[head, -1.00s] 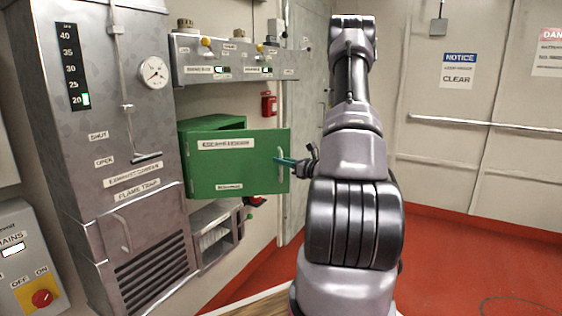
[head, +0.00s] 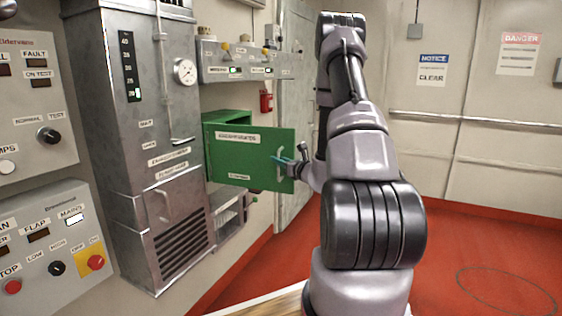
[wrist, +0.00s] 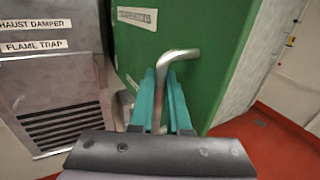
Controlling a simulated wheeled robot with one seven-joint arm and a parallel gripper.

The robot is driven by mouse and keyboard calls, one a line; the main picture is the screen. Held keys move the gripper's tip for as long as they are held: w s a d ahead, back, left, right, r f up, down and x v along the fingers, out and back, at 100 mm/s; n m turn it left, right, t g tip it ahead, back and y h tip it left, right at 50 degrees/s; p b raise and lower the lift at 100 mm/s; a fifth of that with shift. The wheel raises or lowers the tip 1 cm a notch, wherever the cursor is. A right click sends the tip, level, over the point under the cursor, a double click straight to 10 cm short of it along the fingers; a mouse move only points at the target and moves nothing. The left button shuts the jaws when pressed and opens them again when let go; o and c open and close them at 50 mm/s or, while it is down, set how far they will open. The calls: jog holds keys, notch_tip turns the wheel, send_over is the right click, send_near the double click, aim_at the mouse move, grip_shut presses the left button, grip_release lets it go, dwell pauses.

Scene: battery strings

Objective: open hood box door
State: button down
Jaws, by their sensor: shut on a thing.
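The green hood box door (head: 240,152) stands ajar, swung out from its green box (head: 228,116) on the wall. Dark space shows between the door and the box top. My gripper (head: 283,161) is at the door's right side, at its handle (head: 280,172). In the wrist view the teal fingers of my gripper (wrist: 164,95) are on either side of the bent metal handle (wrist: 178,54), closed on its upright bar. The green door (wrist: 190,25) fills the middle of that view, with a label near its top.
A grey metal cabinet (head: 145,110) with a gauge and vent slots stands left of the box. A grey open shelf (head: 229,215) is below it. Control panels (head: 45,245) are at far left. Red floor (head: 470,250) is clear at right.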

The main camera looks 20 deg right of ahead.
jog(key=shift+a+r, duration=0.1)
jog(key=shift+a, duration=0.15)
jog(key=c, duration=0.9)
grip_release()
jog(key=shift+s+d, duration=0.1)
jog(key=v, duration=1)
jog(key=shift+s, duration=0.25)
